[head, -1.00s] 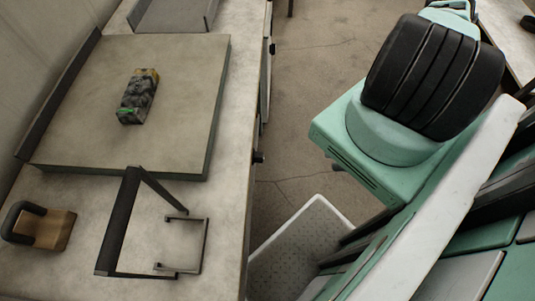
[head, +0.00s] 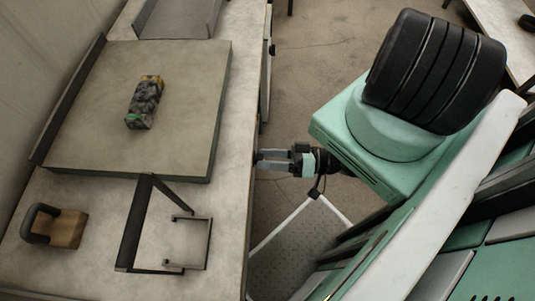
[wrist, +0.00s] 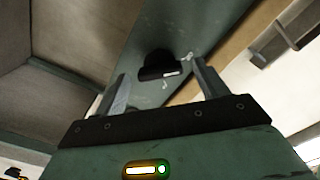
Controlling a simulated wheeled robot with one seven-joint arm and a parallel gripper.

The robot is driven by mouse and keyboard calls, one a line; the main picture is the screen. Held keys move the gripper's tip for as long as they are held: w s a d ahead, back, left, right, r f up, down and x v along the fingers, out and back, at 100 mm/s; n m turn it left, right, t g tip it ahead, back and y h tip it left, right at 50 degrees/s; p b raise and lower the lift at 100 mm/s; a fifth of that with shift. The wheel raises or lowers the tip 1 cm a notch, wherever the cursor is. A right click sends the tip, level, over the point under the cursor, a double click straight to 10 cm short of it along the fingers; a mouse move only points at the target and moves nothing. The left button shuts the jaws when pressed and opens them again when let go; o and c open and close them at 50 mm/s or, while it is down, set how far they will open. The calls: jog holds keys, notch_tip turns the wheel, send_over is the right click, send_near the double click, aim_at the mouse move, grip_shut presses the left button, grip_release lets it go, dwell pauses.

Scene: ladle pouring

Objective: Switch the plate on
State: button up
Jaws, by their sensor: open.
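A broad flat plate (head: 185,90) with a dark green edge lies on the counter in the head view. My gripper (head: 256,161) is at the counter's front side, pointing left toward it, with its grey fingers apart. In the wrist view, a dark rounded knob (wrist: 158,64) with a pale mark sits on a grey-green panel, beyond and between my open gripper fingers (wrist: 161,85). I cannot tell whether the fingers reach around the knob; I see no contact. The knob is hidden behind the gripper in the head view.
A dark grey block (head: 144,103) with yellow and green marks lies on the plate. A white-edged bin (head: 290,250) stands below my gripper.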

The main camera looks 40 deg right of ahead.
jog(key=shift+w+a, duration=0.25)
jog(key=c, duration=1)
jog(key=shift+f, duration=0.1)
jog(key=shift+m+b, duration=3.45)
jog(key=shift+m, duration=5.55)
